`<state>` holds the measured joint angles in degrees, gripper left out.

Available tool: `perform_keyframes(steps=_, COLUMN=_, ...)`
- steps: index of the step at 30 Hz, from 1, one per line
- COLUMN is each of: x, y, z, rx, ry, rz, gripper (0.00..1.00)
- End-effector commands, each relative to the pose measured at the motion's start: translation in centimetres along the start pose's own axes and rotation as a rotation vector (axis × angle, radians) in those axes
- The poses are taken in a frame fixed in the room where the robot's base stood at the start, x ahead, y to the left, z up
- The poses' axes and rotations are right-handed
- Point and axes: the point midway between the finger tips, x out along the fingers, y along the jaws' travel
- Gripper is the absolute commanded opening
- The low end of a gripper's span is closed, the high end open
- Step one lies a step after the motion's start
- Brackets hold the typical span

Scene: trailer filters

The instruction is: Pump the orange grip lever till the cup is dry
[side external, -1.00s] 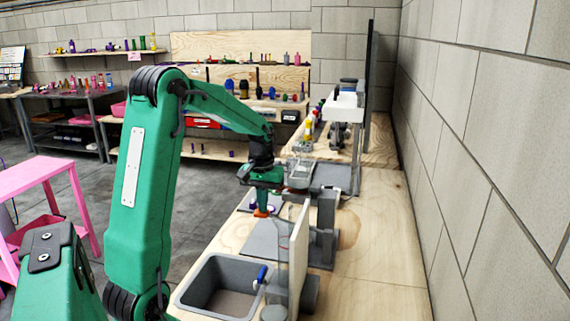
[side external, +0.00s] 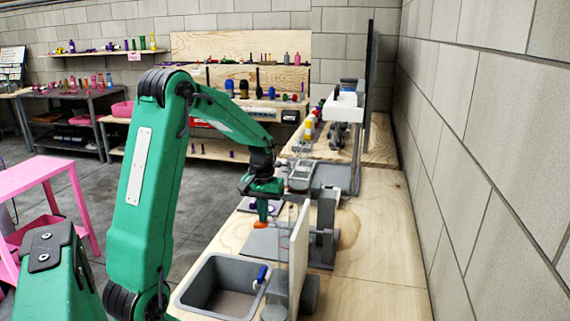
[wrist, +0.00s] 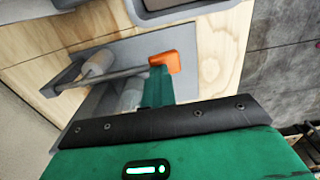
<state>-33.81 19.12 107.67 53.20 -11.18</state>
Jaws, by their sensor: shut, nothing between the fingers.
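The orange grip lever (side external: 261,225) sits low at the left of a grey pump fixture (side external: 325,225) on the wooden bench. In the wrist view the orange lever (wrist: 172,61) lies just beyond the tip of my gripper (wrist: 158,72). My gripper (side external: 262,212) is shut and empty, pointing down against or right beside the lever; I cannot tell if they touch. Pale cylinders (wrist: 97,63) stand on the grey fixture in the wrist view. I cannot make out the cup or its liquid level for certain.
A grey sink basin (side external: 205,285) with a blue-handled tap (side external: 262,274) is at the near end of the bench. An upright pale panel (side external: 299,240) stands close to the right of my gripper. Bare wood (side external: 375,250) is clear further right.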

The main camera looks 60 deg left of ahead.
Motion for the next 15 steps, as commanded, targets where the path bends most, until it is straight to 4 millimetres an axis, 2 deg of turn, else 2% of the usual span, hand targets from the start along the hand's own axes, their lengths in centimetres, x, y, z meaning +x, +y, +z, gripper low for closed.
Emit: perform_keyframes(steps=15, x=-2.7, y=0.0, z=0.0, rx=0.001, ry=0.001, rz=0.0, gripper=0.0)
